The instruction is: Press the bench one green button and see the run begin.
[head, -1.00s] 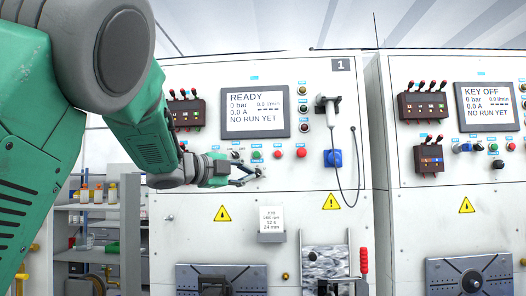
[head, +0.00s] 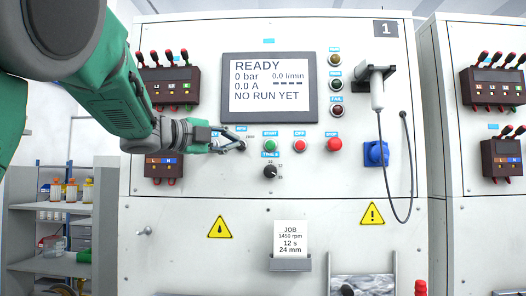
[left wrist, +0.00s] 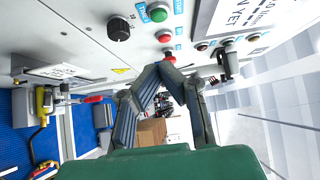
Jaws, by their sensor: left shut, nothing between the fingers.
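Bench one carries a number 1 plate (head: 386,28). Its green START button (head: 270,145) sits below the display, and also shows at the top of the left wrist view (left wrist: 158,13). The display (head: 269,86) reads READY, 0 bar, 0.0 l/min, 0.0 A, NO RUN YET. My left gripper (head: 243,146) is shut and empty, its tips just left of the green button in the head view, with a small gap in the picture. Whether it is clear of the panel in depth I cannot tell. My right gripper is not in view.
Right of the green button are the red OFF button (head: 299,145) and red STOP button (head: 334,145). A black knob (head: 270,171) is below it. A handheld device (head: 376,90) with a hanging cable is further right. A job card (head: 291,240) is lower down.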

